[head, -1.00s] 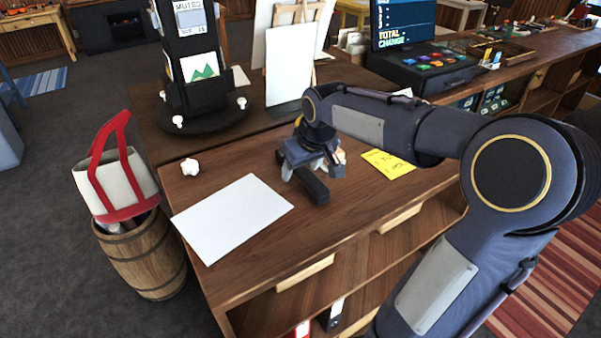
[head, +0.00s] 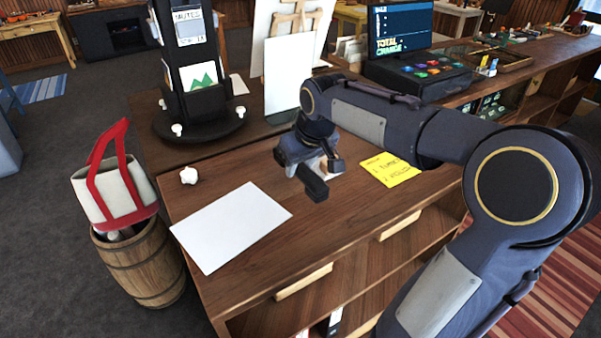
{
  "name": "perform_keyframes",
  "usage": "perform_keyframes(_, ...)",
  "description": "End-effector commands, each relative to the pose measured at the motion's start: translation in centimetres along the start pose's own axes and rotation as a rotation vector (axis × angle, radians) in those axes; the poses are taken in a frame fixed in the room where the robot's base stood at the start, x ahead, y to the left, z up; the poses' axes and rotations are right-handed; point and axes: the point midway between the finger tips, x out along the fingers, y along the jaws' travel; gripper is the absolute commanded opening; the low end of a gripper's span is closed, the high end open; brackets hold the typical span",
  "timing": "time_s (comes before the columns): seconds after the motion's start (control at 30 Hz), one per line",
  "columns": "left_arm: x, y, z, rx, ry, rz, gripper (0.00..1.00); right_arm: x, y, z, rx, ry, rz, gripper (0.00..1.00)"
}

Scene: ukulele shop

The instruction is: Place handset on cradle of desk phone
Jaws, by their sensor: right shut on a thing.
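My right gripper (head: 306,168) is shut on a dark, bar-shaped handset (head: 314,184) above the wooden counter. The handset slants, its near end pointing down and right in the picture. The gripper and wrist cover its far part. I cannot make out the desk phone's base or cradle; a small pale patch shows beside the gripper, too covered to name. My left gripper is not in view.
A white sheet (head: 231,226) lies left of the gripper on the counter (head: 300,238). A yellow note (head: 390,169) lies to the right.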

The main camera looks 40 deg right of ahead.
Motion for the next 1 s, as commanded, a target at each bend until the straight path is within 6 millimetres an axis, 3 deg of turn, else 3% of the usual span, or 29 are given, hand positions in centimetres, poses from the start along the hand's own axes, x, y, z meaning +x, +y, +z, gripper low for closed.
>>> perform_keyframes(0.3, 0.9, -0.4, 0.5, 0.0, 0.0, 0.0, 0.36, -8.5, -1.5, 2.6, -0.002, 0.01, 0.0, 0.01)
perform_keyframes(0.5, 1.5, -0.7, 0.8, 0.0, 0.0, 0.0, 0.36, -12.0, -2.7, 6.0, -0.002, 0.008, 0.001, 0.01)
perform_keyframes(0.73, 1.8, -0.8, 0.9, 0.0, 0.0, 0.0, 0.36, -14.2, -3.4, 8.1, 0.0, 0.004, 0.0, 0.01)
perform_keyframes(1.0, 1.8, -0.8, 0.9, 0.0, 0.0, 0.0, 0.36, -14.8, -3.6, 8.6, 0.0, 0.001, 0.0, 0.01)
